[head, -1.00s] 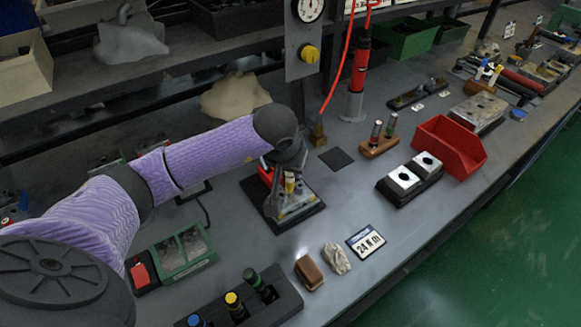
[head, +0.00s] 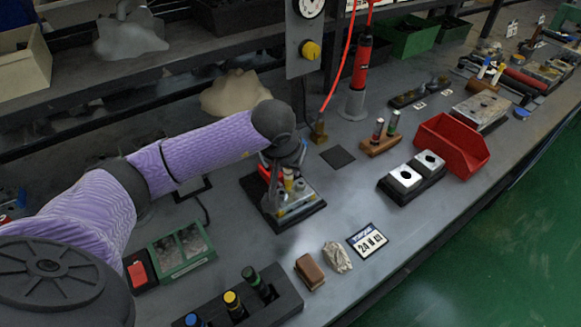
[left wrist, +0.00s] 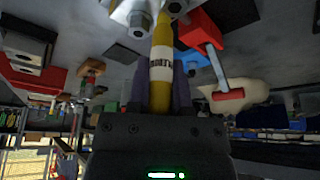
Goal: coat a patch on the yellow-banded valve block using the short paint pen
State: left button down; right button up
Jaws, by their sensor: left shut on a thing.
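My left gripper (head: 274,197) is over a grey valve block (head: 298,203) on a dark mat, and hides part of it. In the left wrist view, its fingers (left wrist: 161,92) are shut on a yellow pen (left wrist: 160,57) with a white printed label. The pen's far end reaches metal fittings of the block (left wrist: 130,12) at the top of the view; I cannot tell whether the tip touches. A red part with a lever (left wrist: 228,95) is beside the pen. A yellow part shows near the gripper in the head view, but I cannot make out a clear band. My right gripper is not in view.
A wooden stand with two pens (head: 381,147), a black base with two silver blocks (head: 402,178) and a red bin (head: 455,148) are to the right. A black rack with coloured caps (head: 285,303), a brown block (head: 309,271) and a crumpled cloth (head: 337,257) are in front.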

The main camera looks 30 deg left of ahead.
pick_arm(q)
jog(key=shift+d, duration=0.1)
jog(key=shift+s+d, duration=0.35)
jog(key=shift+d, duration=0.25)
jog(key=shift+a+f, duration=0.1)
jog(key=shift+a, duration=0.05)
jog(key=shift+w+a, duration=0.3)
jog(key=shift+a, duration=0.25)
jog(key=shift+d, duration=0.1)
